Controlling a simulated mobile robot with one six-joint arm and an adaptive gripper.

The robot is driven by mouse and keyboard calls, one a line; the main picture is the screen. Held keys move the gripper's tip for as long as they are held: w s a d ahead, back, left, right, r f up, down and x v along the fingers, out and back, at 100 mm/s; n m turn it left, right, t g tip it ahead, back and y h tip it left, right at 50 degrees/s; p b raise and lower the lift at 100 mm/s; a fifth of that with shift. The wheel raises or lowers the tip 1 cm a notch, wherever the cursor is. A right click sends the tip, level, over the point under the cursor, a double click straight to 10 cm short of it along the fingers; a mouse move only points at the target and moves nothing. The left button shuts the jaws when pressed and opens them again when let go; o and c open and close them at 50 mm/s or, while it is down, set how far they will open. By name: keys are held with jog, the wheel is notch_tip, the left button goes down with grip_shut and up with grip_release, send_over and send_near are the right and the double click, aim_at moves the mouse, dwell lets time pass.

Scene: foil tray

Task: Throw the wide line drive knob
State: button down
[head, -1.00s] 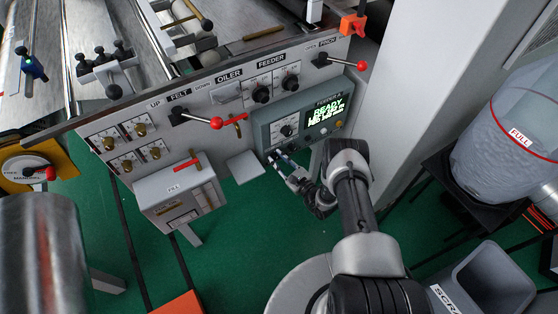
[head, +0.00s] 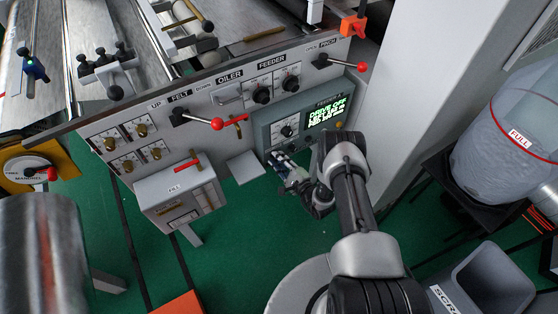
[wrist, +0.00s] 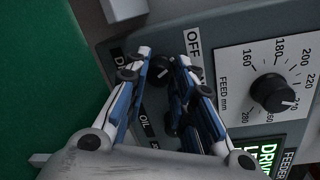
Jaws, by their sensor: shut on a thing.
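The black drive knob (wrist: 159,72) sits on the grey control box, between a partly hidden label starting with "D" and an "OFF" label (wrist: 193,41). My gripper (wrist: 166,58) has its blue-and-silver fingers on both sides of the knob, shut on it. In the head view my gripper (head: 277,157) is at the lower left corner of the control box (head: 262,128) and hides the knob. The green display (head: 327,114) on the box reads "DRIVE OFF" in its top line.
A feed dial (wrist: 273,92) is right of the knob in the wrist view. A red-ended felt lever (head: 217,124) and a grey box with a red handle (head: 187,164) stand left of my gripper. Green floor is open below.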

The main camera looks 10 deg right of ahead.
dwell(0.4)
jog(key=c, duration=1.3)
grip_release()
jog(key=v, duration=1.2)
jog(key=shift+n, duration=0.3)
